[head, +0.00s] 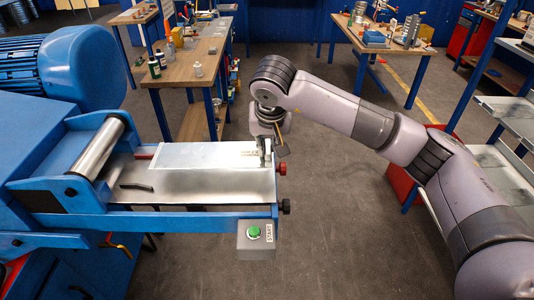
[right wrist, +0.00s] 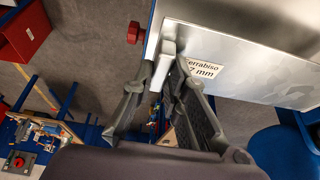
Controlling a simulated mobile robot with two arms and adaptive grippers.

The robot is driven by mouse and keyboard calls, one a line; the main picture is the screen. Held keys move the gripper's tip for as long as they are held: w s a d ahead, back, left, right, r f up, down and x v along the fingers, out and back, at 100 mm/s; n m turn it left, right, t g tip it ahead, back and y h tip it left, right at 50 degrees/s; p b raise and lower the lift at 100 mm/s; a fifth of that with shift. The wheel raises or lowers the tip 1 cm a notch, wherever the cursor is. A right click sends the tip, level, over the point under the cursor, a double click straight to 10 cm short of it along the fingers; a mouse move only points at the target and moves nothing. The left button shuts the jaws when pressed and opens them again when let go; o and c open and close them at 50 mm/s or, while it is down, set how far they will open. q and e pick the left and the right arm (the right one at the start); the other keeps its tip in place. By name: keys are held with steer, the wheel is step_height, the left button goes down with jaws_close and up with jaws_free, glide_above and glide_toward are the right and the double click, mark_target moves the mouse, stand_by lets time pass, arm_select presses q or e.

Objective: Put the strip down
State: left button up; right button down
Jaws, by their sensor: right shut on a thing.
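The strip (head: 205,154) is a flat, pale metal sheet over the bed (head: 215,188) of the blue machine. Its left end is near the machine's roller, and I cannot tell whether it touches the bed. My right gripper (head: 265,152) is shut on the strip's right end. My left gripper is not in view.
A metal roller (head: 97,147) spans the bed's left side. A dark curved piece (head: 137,187) lies on the bed. A red knob (head: 282,169) and a grey box with a green start button (head: 254,233) sit at its right end. Workbenches stand behind; the floor between is open.

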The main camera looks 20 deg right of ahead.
mark_target(268, 158)
steer(key=shift+s+f, duration=0.1)
steer(key=shift+f, duration=0.5)
step_height(268, 158, down, 3)
steer(key=shift+f+p, duration=0.15)
steer(key=shift+p, duration=0.6)
steer(key=shift+f, duration=0.3)
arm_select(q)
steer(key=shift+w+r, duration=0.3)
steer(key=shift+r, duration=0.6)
arm_select(e)
steer(key=c, duration=1.6)
jaws_free()
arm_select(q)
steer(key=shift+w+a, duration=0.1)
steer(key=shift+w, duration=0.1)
arm_select(e)
steer(key=shift+r, duration=0.1)
steer(key=shift+s+a+r+b, duration=0.1)
steer(key=shift+s+r+b, duration=0.05)
steer(key=shift+r+b, duration=0.2)
arm_select(q)
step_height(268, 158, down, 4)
steer(key=b, duration=0.3)
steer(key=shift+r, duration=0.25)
arm_select(e)
steer(key=v, duration=1.1)
